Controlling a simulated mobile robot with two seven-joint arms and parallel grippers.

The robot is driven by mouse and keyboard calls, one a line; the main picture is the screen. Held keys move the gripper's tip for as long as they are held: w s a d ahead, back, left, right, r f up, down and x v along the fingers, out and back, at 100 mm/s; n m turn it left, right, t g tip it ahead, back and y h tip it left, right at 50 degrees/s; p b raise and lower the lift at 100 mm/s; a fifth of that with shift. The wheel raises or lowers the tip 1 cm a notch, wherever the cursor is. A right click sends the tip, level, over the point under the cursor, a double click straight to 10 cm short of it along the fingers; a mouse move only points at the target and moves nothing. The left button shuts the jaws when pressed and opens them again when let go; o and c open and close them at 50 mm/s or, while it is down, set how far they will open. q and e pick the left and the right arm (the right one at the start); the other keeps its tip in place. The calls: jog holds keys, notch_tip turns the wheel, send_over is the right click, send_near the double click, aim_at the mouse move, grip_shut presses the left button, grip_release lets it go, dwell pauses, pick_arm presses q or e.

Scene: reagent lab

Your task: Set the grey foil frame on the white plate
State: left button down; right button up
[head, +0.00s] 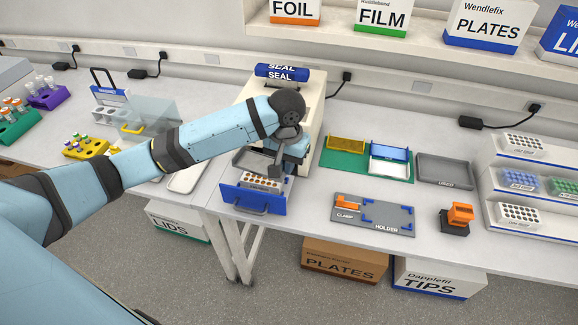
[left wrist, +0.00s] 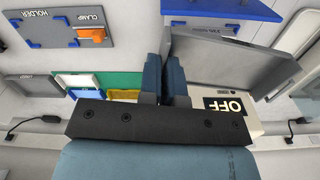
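The grey foil frame (head: 248,158) is held in the air just above and behind the white plate, in front of the sealer. In the left wrist view the frame (left wrist: 235,62) is a broad grey piece to the right of the fingers. My left gripper (head: 279,168), also seen in the left wrist view (left wrist: 165,70), appears shut on the frame's side edge. The white plate (head: 261,182) has brown-orange wells and sits in the blue drawer (head: 240,196), pulled out of the sealer. The frame looks apart from the plate. My right gripper is out of view.
The white sealer (head: 310,100) stands close behind my gripper. To the right are a green mat (head: 340,160), a grey lidded tray (head: 445,170), a grey holder board (head: 385,228) and an orange-and-black tool (head: 459,217). A clear-fronted rack (head: 150,118) stands left, beneath my arm.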

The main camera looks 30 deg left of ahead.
pick_arm(q)
jog(key=w+a+f, duration=0.1)
jog(key=w+f, duration=0.1)
jog(key=f, duration=0.1)
jog(key=w+a+f+n, duration=0.1)
jog(key=w+a+f, duration=0.1)
jog(key=w+f, duration=0.1)
jog(key=w+a+f+n, duration=0.1)
jog(key=w+a+f, duration=0.1)
jog(key=f, duration=0.2)
jog(key=shift+w, duration=0.15)
jog(key=shift+f+b, duration=0.2)
jog(key=shift+b, duration=0.25)
jog(key=shift+s+f+b, duration=0.25)
jog(key=shift+f+b, duration=0.3)
jog(key=shift+b, duration=0.2)
jog(key=shift+w+f+b, duration=0.1)
jog(key=shift+f+b, duration=0.25)
jog(key=shift+b, duration=0.05)
jog(key=shift+r, duration=0.1)
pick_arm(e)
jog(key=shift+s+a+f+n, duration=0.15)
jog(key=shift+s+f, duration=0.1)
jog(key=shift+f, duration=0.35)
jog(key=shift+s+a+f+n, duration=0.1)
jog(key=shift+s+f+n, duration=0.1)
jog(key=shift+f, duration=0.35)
